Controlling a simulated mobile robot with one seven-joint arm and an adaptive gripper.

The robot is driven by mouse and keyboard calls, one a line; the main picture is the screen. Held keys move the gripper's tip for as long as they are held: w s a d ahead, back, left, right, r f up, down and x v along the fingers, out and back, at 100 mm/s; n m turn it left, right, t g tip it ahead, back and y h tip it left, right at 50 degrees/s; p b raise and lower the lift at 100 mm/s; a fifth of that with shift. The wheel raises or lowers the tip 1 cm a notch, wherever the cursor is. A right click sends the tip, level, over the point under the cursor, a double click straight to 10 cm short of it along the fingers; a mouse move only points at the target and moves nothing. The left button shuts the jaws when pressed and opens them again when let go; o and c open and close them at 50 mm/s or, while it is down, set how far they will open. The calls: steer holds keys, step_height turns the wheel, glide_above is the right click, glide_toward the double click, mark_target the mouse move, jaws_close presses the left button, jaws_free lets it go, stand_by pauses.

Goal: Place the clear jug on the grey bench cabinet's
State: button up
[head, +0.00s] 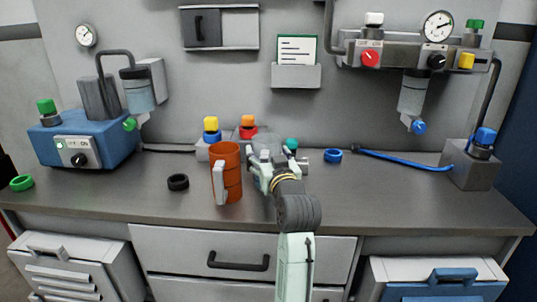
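A clear, see-through vessel, seemingly the clear jug (266,142), stands out faintly at the back middle of the grey bench cabinet (330,208). It is partly hidden behind my gripper, and its base does not show. My gripper (264,163) is over the bench top, in front of the clear vessel and overlapping it in the picture. My own arm and wrist hide much of the fingers. I cannot tell whether the fingers are open or shut, or whether they touch the vessel.
An orange jug (229,175) with a white handle stands close left of my gripper. A black ring (178,182) and blue ring (333,156) lie on the bench. A blue pump unit (85,145) stands left; a grey block (470,165) stands right. The right front bench top is clear.

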steer(key=o, duration=0.4)
steer(key=shift+c, duration=0.2)
steer(key=shift+r, duration=0.2)
steer(key=b+v, duration=0.2)
steer(key=v, duration=1)
